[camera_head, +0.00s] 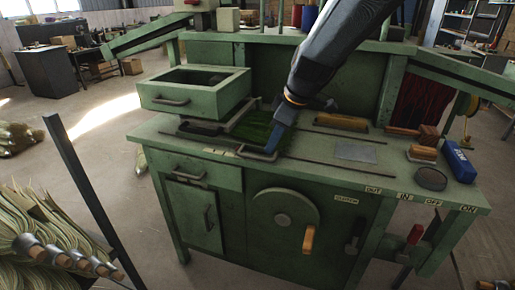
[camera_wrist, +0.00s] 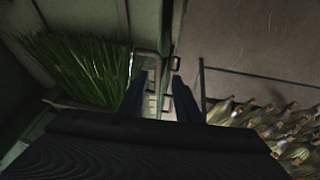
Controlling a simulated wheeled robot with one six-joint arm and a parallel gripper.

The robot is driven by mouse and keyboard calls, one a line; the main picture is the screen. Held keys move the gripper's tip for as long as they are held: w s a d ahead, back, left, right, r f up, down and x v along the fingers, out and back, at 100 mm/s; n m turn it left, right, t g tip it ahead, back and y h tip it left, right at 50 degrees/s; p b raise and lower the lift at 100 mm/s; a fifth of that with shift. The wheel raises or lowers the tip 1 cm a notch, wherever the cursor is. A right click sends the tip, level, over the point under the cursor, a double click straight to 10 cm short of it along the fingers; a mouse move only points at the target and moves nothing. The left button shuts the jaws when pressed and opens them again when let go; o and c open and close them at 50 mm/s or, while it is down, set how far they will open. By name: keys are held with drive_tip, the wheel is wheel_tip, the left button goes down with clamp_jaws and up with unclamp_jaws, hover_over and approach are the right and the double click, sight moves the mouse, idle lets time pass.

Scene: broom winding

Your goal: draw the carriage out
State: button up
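The carriage sits on the green bench top, with green fibres (camera_head: 256,131) in it and a metal handle (camera_head: 257,156) at its front. In the wrist view the green fibres (camera_wrist: 75,66) lie at the left, and a metal handle (camera_wrist: 151,55) shows near the gap between my fingertips. My gripper (camera_head: 270,146) points down at the carriage's front by the handle. In the wrist view my gripper (camera_wrist: 159,75) has its two blue fingers apart. I cannot tell whether either finger touches the handle. My arm and gripper hide part of the carriage.
A green box with a handle (camera_head: 195,92) stands left of the carriage. A wheel with a wooden knob (camera_head: 286,218) is on the bench front. A blue block (camera_head: 459,162) and a round dark disc (camera_head: 430,180) are at the right. Fibre bundles (camera_head: 45,235) lie at the lower left.

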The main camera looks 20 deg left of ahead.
sight(258, 158)
drive_tip(key=shift+n, duration=0.6)
drive_tip(key=a+f, duration=0.1)
drive_tip(key=f, duration=0.1)
drive_tip(key=w+a+f+p, duration=0.1)
drive_tip(key=a+f, duration=0.1)
drive_tip(key=w+a+f, duration=0.1)
drive_tip(key=a+f, duration=0.1)
drive_tip(key=shift+a+f+p, duration=0.2)
drive_tip(key=shift+p, duration=0.2)
clamp_jaws()
